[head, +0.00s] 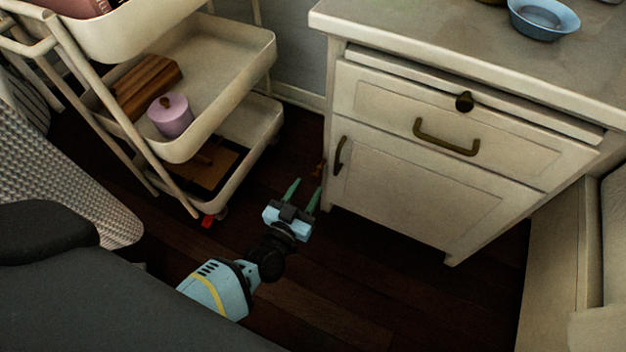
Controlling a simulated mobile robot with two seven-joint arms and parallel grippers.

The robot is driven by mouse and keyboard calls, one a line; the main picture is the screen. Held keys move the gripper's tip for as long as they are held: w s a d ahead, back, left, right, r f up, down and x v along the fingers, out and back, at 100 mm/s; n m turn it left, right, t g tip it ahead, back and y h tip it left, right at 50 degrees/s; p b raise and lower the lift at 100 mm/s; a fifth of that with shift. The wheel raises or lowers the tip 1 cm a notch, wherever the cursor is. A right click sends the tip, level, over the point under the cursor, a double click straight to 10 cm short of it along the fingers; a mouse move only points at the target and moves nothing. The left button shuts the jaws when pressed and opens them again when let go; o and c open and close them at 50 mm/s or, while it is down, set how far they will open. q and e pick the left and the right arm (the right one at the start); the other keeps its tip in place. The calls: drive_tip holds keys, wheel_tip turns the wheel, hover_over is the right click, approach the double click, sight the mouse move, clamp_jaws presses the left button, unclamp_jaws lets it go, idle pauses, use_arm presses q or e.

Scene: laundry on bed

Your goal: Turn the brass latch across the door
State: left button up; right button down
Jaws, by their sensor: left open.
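The cream cabinet's door (415,195) is below a drawer and appears shut. A dark brass handle (339,155) is near the door's left edge. A small brass-brown piece (320,169) shows at the cabinet's left front edge, just beyond my gripper; it may be the latch, but it is too small to tell its angle. My left gripper (306,186) is open, with its green fingers pointing toward that piece. The right finger is close to it; I cannot tell if they touch. My right gripper is out of view.
A cream trolley (228,130) with a lilac pot (170,115) and wooden items stands left of my gripper. A drawer (460,125) with a brass handle is above the door. A blue bowl (543,17) sits on the cabinet top. Dark floor is clear before the door.

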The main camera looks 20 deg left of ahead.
sight(314, 177)
use_arm(q)
drive_tip(key=w+b, duration=0.1)
drive_tip(key=w, duration=0.2)
drive_tip(key=shift+w+f, duration=0.1)
drive_tip(key=shift+w, duration=0.05)
drive_tip(key=shift+w+d, duration=0.1)
drive_tip(key=shift+w, duration=0.25)
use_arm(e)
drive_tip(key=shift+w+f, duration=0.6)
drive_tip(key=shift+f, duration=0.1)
use_arm(q)
drive_tip(key=shift+c, duration=0.3)
clamp_jaws()
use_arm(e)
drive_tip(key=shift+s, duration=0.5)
